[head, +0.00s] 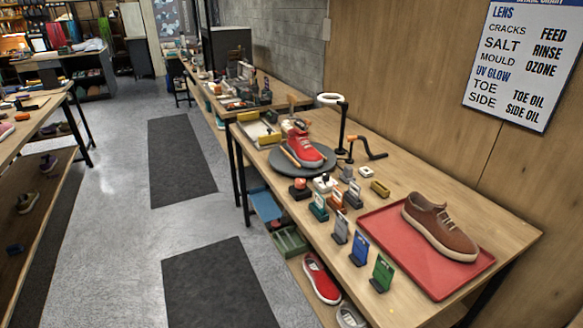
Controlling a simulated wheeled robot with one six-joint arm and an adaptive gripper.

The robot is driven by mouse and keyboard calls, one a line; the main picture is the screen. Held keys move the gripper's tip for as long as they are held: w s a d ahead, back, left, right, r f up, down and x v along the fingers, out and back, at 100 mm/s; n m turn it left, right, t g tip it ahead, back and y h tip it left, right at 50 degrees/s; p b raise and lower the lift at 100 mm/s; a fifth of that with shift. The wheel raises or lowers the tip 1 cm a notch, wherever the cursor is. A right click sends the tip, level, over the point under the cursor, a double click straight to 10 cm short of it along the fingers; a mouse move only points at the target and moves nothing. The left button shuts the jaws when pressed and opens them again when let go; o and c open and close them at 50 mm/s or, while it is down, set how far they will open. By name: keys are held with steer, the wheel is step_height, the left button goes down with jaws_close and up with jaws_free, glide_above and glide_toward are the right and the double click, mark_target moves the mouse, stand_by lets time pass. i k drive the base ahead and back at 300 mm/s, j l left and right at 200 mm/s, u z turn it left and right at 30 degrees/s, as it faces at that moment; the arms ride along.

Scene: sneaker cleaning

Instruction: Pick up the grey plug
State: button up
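No piece in the head view is clearly readable as a plug. A small grey block (353,195) stands on the wooden workbench, right of an orange one (337,200) and a teal one (319,207). A grey upright piece on a dark base (340,230) stands nearer, beside a blue one (359,248) and a green one (381,274). Either grey piece could be the grey plug; I cannot tell which. My gripper is not in view.
A red tray (385,237) holding a brown sneaker (440,228) is right of the small pieces. A red sneaker (304,147) sits on a round dark turntable (278,160) behind them. A black post (342,128) stands nearby. The floor left of the bench is open, with dark mats (218,285).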

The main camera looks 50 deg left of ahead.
mark_target(348, 170)
steer(key=u, duration=1.1)
